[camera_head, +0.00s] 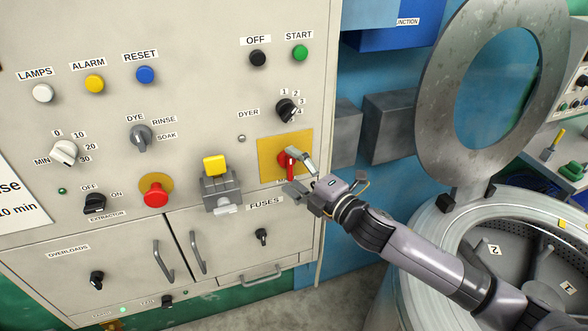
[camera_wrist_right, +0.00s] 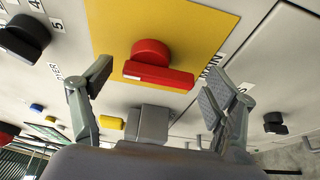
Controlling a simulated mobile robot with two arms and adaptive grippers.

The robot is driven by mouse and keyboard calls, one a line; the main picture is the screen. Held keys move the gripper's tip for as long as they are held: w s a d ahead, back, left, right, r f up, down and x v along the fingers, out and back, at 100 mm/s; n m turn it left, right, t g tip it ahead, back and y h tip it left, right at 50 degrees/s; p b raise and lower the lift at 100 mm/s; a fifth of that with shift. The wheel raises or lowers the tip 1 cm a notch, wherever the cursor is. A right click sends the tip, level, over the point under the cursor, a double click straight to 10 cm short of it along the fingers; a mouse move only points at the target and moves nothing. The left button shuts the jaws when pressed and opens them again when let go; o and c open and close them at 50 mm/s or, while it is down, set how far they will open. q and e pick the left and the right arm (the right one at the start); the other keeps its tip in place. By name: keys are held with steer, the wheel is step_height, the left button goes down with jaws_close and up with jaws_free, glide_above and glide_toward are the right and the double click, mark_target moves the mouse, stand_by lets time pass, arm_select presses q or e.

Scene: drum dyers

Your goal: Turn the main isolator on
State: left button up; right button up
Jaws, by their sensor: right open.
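The main isolator is a red rotary handle (camera_head: 282,162) on a yellow plate (camera_head: 270,146) at the right side of the control panel. In the right wrist view the red handle (camera_wrist_right: 158,66) lies with its bar across the picture on the yellow plate (camera_wrist_right: 108,22). My right gripper (camera_head: 298,173) is open in front of the handle and partly hides it. Its fingers (camera_wrist_right: 156,88) are spread to either side of the handle, with nothing held between them. Whether they touch it cannot be told. The label beside it is mostly hidden. My left gripper is not in view.
A grey switch with a yellow top (camera_head: 215,166) and a red push button (camera_head: 155,194) sit left of the plate. The black dyer selector (camera_head: 287,110) is above. Cabinet doors with handles (camera_head: 197,253) are below. A drum machine with a raised round lid (camera_head: 440,85) stands right.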

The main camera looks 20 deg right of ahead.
steer(key=c, duration=1.2)
steer(key=shift+o, duration=0.2)
